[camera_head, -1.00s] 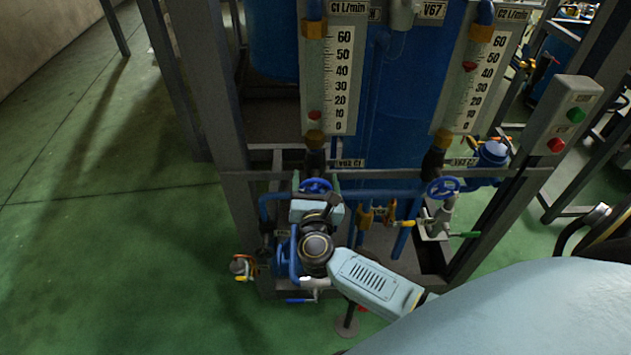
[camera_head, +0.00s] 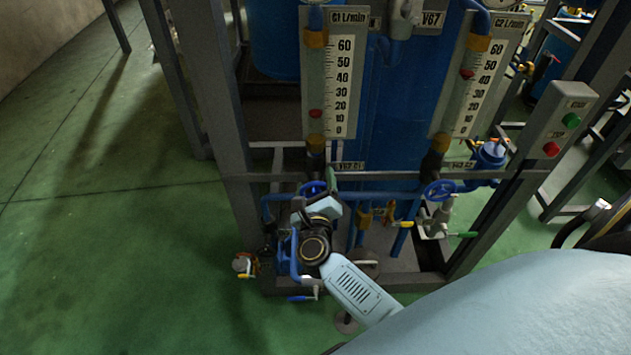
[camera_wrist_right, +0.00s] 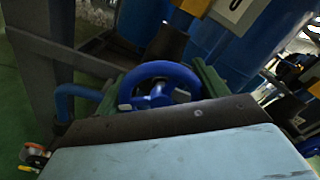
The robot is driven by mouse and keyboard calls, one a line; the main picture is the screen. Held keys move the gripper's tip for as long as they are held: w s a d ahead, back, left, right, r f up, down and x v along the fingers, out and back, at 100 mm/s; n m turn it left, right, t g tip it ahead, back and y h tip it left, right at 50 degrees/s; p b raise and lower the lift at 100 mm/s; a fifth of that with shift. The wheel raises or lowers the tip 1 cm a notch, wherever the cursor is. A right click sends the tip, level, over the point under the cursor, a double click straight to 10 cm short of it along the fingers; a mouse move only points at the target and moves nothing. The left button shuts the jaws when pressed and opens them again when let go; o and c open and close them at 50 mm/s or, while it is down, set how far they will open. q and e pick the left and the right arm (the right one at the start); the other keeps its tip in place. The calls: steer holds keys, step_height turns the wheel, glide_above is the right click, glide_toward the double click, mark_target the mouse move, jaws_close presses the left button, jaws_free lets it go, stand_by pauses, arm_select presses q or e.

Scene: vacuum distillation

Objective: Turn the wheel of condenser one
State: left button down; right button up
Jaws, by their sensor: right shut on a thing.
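The wheel of condenser one is a small blue handwheel (camera_head: 312,188) below the left flow gauge, marked C1. It also shows in the right wrist view (camera_wrist_right: 160,84), upper middle, its rim between dark green fingers. My right gripper (camera_head: 324,195) is at this wheel and shut on it; my own wrist hides part of the wheel in the head view. The fingers show at both sides of the rim in the right wrist view (camera_wrist_right: 163,85). The C1 gauge (camera_head: 336,75) has its red float near 10. My left gripper is not in view.
A second blue handwheel (camera_head: 438,190) sits to the right under the C2 gauge (camera_head: 484,80). Grey frame posts and blue pipes surround the valves. A switch box (camera_head: 559,125) with green and red buttons is at the right. Open green floor (camera_head: 110,240) lies left.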

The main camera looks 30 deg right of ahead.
steer(key=n+p, duration=0.2)
steer(key=n, duration=0.4)
steer(key=shift+n, duration=0.3)
stand_by(0.4)
steer(key=o, duration=1)
steer(key=shift+f, duration=0.1)
steer(key=b+v, duration=0.1)
steer(key=v, duration=1.2)
steer(key=shift+s+a, duration=0.1)
steer(key=shift+s, duration=0.1)
